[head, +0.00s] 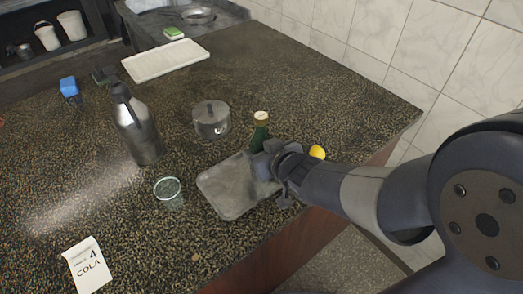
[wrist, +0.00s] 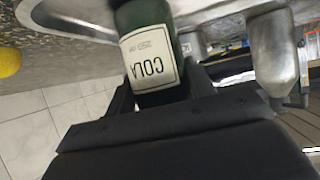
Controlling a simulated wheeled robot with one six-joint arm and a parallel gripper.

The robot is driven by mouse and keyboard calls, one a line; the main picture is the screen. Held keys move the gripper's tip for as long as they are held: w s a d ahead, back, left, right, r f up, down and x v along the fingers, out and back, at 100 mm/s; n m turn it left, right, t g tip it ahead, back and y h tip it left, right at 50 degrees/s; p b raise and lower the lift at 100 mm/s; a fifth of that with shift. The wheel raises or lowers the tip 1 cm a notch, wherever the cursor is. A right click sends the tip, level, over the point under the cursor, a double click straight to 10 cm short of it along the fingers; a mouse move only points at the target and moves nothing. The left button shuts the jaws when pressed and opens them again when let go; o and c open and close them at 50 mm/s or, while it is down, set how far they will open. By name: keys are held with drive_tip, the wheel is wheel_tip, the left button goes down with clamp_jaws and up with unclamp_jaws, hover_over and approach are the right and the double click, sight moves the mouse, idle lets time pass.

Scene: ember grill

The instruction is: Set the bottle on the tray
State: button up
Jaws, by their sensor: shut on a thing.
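A green bottle (head: 260,132) with a pale cap stands about upright at the far right edge of a grey metal tray (head: 226,195). My gripper (head: 266,163) is shut on the bottle and hides its lower part in the head view. In the wrist view the bottle (wrist: 143,20) sits between my fingers, with its white COLA label showing upside down. A grey metal surface, seemingly the tray (wrist: 75,12), is close by it there. I cannot tell whether the bottle's base touches the tray.
A yellow item (head: 317,152) is right of my gripper. A COLA card (head: 87,265) lies front left. A white ribbed tray (head: 165,60) lies at the back.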

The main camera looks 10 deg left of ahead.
drive_tip(key=shift+f, duration=0.15)
drive_tip(key=o, duration=1.3)
drive_tip(key=shift+r, duration=0.35)
drive_tip(key=shift+p+v, duration=2.65)
drive_tip(key=shift+v, duration=3.35)
drive_tip(key=shift+f, duration=0.2)
